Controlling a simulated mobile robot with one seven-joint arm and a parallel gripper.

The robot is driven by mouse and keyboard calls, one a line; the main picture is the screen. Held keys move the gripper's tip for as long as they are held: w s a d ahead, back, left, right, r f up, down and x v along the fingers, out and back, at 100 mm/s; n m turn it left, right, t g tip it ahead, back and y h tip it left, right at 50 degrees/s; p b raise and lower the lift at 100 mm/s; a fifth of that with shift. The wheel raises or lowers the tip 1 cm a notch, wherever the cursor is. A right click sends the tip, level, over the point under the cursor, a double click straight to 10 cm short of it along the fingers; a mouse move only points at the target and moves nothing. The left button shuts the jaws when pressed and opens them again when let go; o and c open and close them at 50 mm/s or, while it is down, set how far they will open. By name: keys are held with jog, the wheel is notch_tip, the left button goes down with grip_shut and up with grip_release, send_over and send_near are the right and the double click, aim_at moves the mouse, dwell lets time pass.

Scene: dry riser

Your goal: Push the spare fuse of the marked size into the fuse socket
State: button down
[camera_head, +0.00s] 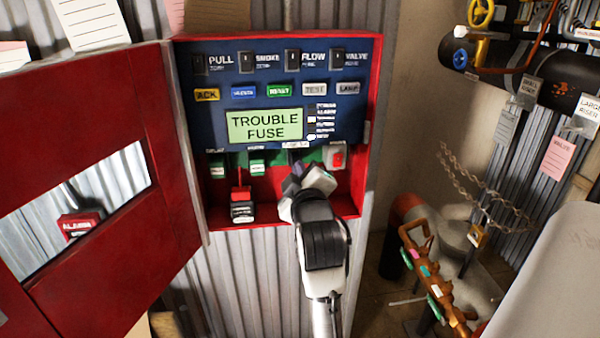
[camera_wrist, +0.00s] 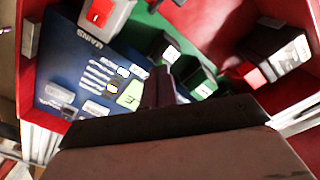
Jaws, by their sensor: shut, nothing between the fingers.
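The open red alarm cabinet (camera_head: 372,120) holds a blue panel whose green display (camera_head: 265,125) reads "TROUBLE FUSE". Below it is a green board (camera_head: 238,158) with small white-labelled blocks, one (camera_head: 257,163) of them left of my gripper (camera_head: 296,178). In the wrist view two such dark and green blocks show, one (camera_wrist: 165,48) near the top centre and one (camera_wrist: 203,82) to its right. My gripper is shut and empty in front of the board, its dark fingers (camera_wrist: 158,88) close to the blocks. It hides part of the board. I cannot pick out the fuse socket or the marked-size spare fuse.
A grey switch (camera_head: 335,157) with a red rocker sits right of my gripper. A black-and-red block (camera_head: 242,208) stands on the cabinet floor. The red door (camera_head: 120,190) hangs open at left. Pipes, a chain (camera_head: 480,190) and a brown rack (camera_head: 435,280) with coloured pieces stand right.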

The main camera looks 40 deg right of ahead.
jog(key=shift+x, duration=1)
jog(key=b+v, duration=1.3)
jog(key=v, duration=0.3)
jog(key=shift+s+a, duration=0.2)
dwell(0.4)
jog(key=shift+f, duration=0.1)
